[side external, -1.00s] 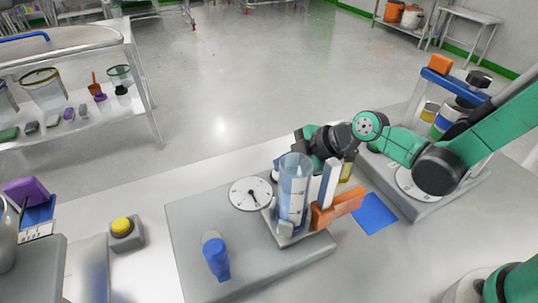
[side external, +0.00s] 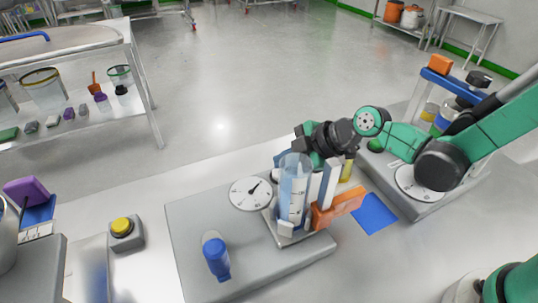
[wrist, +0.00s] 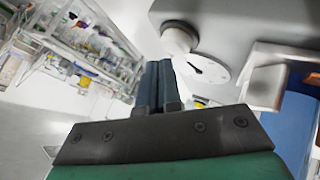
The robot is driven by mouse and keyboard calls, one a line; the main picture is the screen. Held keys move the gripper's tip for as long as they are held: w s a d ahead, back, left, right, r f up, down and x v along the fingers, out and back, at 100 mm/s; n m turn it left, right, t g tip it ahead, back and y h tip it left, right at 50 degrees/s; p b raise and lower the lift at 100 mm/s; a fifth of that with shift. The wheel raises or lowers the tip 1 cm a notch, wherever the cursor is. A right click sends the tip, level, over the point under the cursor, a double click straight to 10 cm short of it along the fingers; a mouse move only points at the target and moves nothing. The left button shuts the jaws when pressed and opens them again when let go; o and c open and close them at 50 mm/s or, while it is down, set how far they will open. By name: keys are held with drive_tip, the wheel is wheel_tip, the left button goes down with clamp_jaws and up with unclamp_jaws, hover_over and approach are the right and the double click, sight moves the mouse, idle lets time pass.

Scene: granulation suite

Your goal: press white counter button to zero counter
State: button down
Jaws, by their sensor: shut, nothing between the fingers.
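My gripper (wrist: 158,80) is shut and empty in the wrist view. Its fingertips are apart in the picture from a white round knob (wrist: 178,38) and a white dial (wrist: 208,70) with a dark pointer, both on a grey surface. I cannot tell whether this knob is the counter button. In the side view my gripper's dark body is behind the clear measuring cylinder (side external: 294,175), and its fingertips are hidden. A white dial (side external: 250,193) lies on the grey base left of the cylinder. No white button can be made out for certain in the side view.
An orange block (side external: 340,205) and a white upright block (side external: 330,183) stand close to the cylinder. A blue piece (side external: 216,258) stands near the front of the base. A yellow button (side external: 121,227) sits on a grey box to the left. The counter between them is clear.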

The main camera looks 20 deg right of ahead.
drive_tip(key=shift+r, duration=0.25)
drive_tip(key=shift+r, duration=0.1)
drive_tip(key=shift+r, duration=2.4)
drive_tip(key=shift+d, duration=0.1)
